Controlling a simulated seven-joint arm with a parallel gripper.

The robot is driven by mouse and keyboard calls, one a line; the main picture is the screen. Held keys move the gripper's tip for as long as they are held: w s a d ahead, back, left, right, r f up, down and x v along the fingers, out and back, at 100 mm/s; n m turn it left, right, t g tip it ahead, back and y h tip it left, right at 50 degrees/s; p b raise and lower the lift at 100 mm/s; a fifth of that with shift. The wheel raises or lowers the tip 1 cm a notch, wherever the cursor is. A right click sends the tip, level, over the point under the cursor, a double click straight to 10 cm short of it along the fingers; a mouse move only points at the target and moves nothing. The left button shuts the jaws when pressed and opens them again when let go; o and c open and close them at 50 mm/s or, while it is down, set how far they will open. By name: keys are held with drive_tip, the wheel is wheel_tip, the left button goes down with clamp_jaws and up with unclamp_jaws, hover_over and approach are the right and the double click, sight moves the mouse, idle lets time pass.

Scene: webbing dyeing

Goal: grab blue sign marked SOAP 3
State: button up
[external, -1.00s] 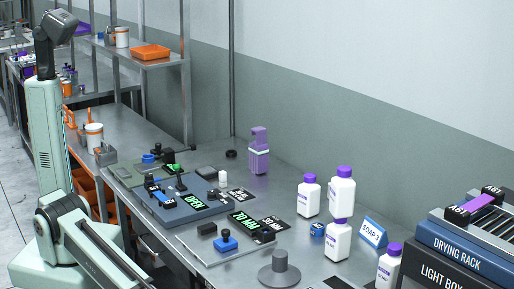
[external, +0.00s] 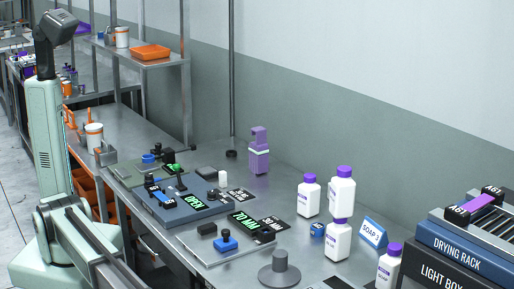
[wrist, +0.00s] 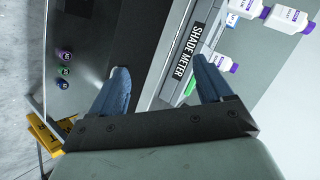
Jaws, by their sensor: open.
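The blue sign marked SOAP 3 (external: 373,232) stands on the metal bench in the external view, showing a white face with blue edges. It is to the right of the stacked white bottles (external: 338,240) and behind another white bottle (external: 389,267). In the wrist view my gripper (wrist: 164,74) is open, with two blue fingers spread and nothing between them. The gripper itself is out of the external view, so its distance to the sign cannot be told. I cannot make out the sign clearly in the wrist view.
White bottles (wrist: 288,19) lie toward the wrist view's upper right, beyond the SHADE METER label (wrist: 188,50). The DRYING RACK box (external: 462,252) is at the right.

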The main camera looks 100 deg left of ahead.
drive_tip(key=w+a+r+n+g, duration=0.2)
drive_tip(key=w+a+r+n, duration=0.3)
drive_tip(key=a, duration=0.8)
drive_tip(key=w+a+r+n+g, duration=0.15)
drive_tip(key=a+r+n, duration=0.25)
drive_tip(key=a+r, duration=0.55)
drive_tip(key=s+a+r+n+g+h, duration=0.1)
drive_tip(key=s+a+r+n, duration=0.15)
drive_tip(key=a, duration=0.95)
drive_tip(key=s+a+r+n+g+h, duration=0.1)
drive_tip(key=s+a+r+n+g, duration=0.2)
drive_tip(key=a, duration=0.8)
drive_tip(key=s+a+r+n+h, duration=0.1)
drive_tip(key=s+a+r+n, duration=0.3)
drive_tip(key=a, duration=0.8)
drive_tip(key=w+a+f+n+h, duration=0.25)
drive_tip(key=w+a, duration=0.35)
drive_tip(key=w, duration=0.3)
drive_tip(key=w+a+f+n+h, duration=0.1)
drive_tip(key=w+a+f+h, duration=0.15)
drive_tip(key=w+a, duration=0.5)
drive_tip(key=n+t+h, duration=0.2)
drive_tip(key=n, duration=0.2)
hover_over(375, 230)
drive_tip(key=a, duration=0.2)
wheel_tip(375, 230, down, 6)
wheel_tip(375, 230, down, 8)
drive_tip(key=shift+s+f, duration=0.1)
drive_tip(key=shift+d+f, duration=0.2)
drive_tip(key=shift+f, duration=2.45)
